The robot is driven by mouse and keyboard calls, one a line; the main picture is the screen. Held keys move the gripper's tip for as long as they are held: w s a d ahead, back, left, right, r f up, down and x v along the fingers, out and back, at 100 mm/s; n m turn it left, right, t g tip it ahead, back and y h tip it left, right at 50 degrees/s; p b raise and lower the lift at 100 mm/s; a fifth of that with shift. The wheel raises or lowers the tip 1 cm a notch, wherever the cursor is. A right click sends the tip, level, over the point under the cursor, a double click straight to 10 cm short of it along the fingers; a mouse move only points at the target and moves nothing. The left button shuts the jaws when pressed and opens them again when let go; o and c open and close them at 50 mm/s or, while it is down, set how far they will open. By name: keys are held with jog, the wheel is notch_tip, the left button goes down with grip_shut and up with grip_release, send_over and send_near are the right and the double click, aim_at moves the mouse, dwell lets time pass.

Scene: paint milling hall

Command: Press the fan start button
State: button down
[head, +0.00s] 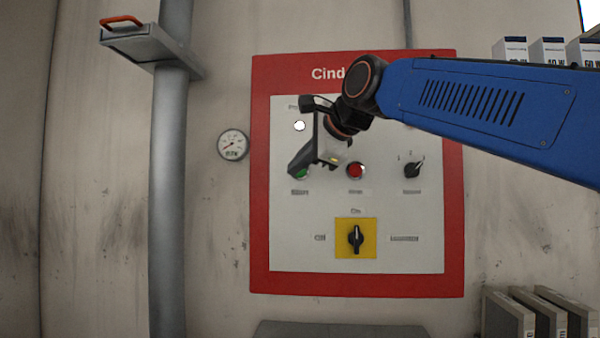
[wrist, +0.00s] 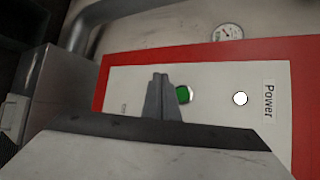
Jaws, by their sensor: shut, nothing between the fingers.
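The control panel (head: 258,200) has a red border and a pale face on the wall. A green button (head: 302,174) sits at its left with a label below that seems to read "Start". My gripper (head: 294,170) is shut and empty, its tip at the green button and partly covering it in the head view. In the wrist view the gripper fingertips (wrist: 160,78) overlap the left edge of the green button (wrist: 183,95). I cannot tell whether they touch it.
A red button (head: 355,170), a black selector (head: 413,170) and a rotary switch on a yellow plate (head: 342,250) share the panel. A white lamp (head: 300,126) is labelled "Power". A gauge (head: 233,145) and a pipe (head: 170,220) are at left; binders (head: 510,318) stand lower right.

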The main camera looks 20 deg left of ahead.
jog(key=w+a, duration=0.2)
jog(key=w, duration=0.6)
jog(key=shift+w, duration=0.2)
jog(key=shift+w, duration=0.1)
dwell(2.0)
jog(key=shift+w+a, duration=0.1)
jog(key=shift+w, duration=0.2)
jog(key=shift+w+a, duration=0.1)
jog(key=shift+w, duration=0.35)
dwell(0.8)
jog(key=shift+s, duration=0.2)
jog(key=shift+s+d, duration=0.2)
jog(key=shift+s, duration=0.45)
jog(key=shift+s+d, duration=0.2)
jog(key=shift+s, duration=0.6)
jog(key=shift+s+d, duration=0.2)
jog(key=shift+s, duration=0.65)
jog(key=shift+s+d, duration=0.2)
jog(key=shift+s, duration=0.6)
